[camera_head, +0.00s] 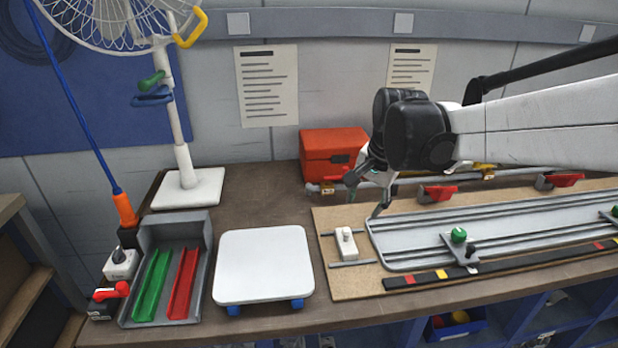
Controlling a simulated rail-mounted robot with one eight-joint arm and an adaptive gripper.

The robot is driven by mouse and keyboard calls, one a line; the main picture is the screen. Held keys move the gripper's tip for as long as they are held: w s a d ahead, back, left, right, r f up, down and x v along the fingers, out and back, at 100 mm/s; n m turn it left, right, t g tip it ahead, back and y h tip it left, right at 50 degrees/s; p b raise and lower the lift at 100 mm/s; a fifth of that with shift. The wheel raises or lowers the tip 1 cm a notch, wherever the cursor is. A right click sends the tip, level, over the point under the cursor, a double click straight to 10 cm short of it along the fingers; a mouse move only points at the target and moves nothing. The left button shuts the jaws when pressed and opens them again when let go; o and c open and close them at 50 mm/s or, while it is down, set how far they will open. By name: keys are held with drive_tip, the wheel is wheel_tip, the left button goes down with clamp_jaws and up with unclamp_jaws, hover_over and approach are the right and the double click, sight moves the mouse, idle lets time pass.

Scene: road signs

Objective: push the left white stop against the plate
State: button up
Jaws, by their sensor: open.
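The left white stop (347,245) is a small white block with a knob on top. It sits between two short grey rods at the left end of a wooden board. The plate (415,246) is a long grey panel with raised ribs, lying on the board to the right of the stop. A narrow strip of bare board shows between them. My gripper (364,197) is open and empty, pointing down above and slightly right of the stop, near the plate's upper left corner. It appears apart from both; its exact height is unclear.
Red clamps (437,193) line the back of the board (331,219). A red box (328,152) stands behind. A white platform (263,265) and a tray (140,318) with green and red channels lie left.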

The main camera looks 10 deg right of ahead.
sight(347, 229)
drive_tip(key=w+f+m+g, duration=0.1)
drive_tip(key=w+f+m, duration=0.25)
drive_tip(key=w, duration=0.25)
drive_tip(key=shift+n, duration=0.45)
drive_tip(key=f, duration=0.4)
drive_tip(key=w+f, duration=0.1)
drive_tip(key=f, duration=0.4)
drive_tip(key=w+a+f, duration=0.1)
drive_tip(key=f, duration=0.3)
drive_tip(key=shift+w+f, duration=0.25)
drive_tip(key=shift+f, duration=0.05)
clamp_jaws()
